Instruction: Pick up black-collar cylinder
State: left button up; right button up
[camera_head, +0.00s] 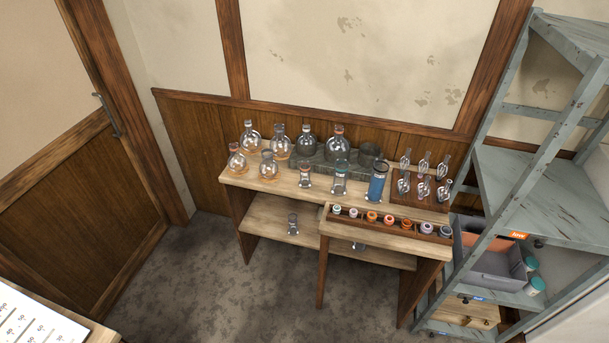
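Several glass vessels that look like cylinders stand on the wooden bench by the back wall. A short one (305,177) has a reddish band near its top. A taller one (341,179) stands to its right. The tallest one (377,183) looks blue and stands further right. A small clear vessel (292,223) stands on the lower shelf, and another small item (358,246) is partly hidden there behind the front bench. The collars are too small for me to tell surely which is black. Neither of my grippers is in view.
Round flasks (281,145) stand at the bench's back left. A dark rack (419,202) holds glass pieces at its right. A tray (387,226) of coloured-top items lies in front. A grey shelf unit (520,180) with a bin (493,263) stands right. Floor (200,290) at front left is clear.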

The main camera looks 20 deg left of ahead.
aim_at(381, 166)
jog(key=k, duration=0.55)
jog(key=u, duration=0.7)
jog(key=i, duration=1.45)
jog(key=z, duration=0.75)
